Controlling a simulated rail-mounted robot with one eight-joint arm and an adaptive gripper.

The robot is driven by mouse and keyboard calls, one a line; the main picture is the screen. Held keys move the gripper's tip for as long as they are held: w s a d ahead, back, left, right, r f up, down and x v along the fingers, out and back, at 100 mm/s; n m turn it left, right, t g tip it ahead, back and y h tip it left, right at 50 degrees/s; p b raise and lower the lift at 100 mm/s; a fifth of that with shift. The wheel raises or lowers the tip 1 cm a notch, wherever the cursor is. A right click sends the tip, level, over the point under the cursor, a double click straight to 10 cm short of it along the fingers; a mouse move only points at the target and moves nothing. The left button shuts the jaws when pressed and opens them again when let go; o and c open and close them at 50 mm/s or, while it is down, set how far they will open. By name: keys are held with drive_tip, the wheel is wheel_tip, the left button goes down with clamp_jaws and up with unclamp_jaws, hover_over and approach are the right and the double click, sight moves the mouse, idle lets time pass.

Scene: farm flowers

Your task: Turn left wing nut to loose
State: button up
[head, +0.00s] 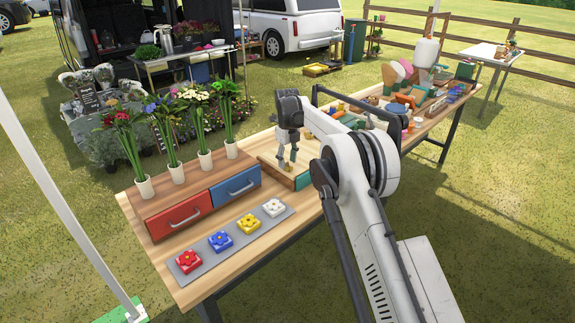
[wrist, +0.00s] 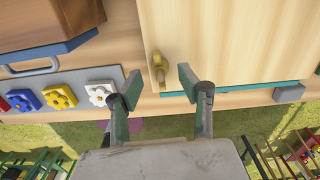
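A brass wing nut (wrist: 158,68) stands on a pale wooden board (wrist: 220,45) in the wrist view. In the head view the wing nut (head: 288,167) is small and sits below my fingertips. My gripper (wrist: 160,84) is open. Its two fingertips are on either side of the nut's line and a little short of it in the wrist view, with nothing between them. My gripper (head: 287,157) points down over the board in the head view. I cannot tell whether a finger touches the nut. A second wing nut cannot be made out.
A wooden box with a red drawer (head: 180,213) and a blue drawer (head: 234,189) stands left of the board. A grey strip with several flower buttons (head: 221,241) lies along the table's front edge. Flower vases (head: 204,158) stand behind. Tools and a black-handled carrier crowd the right.

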sight(287, 167)
drive_tip(key=shift+f, duration=1.1)
clamp_jaws()
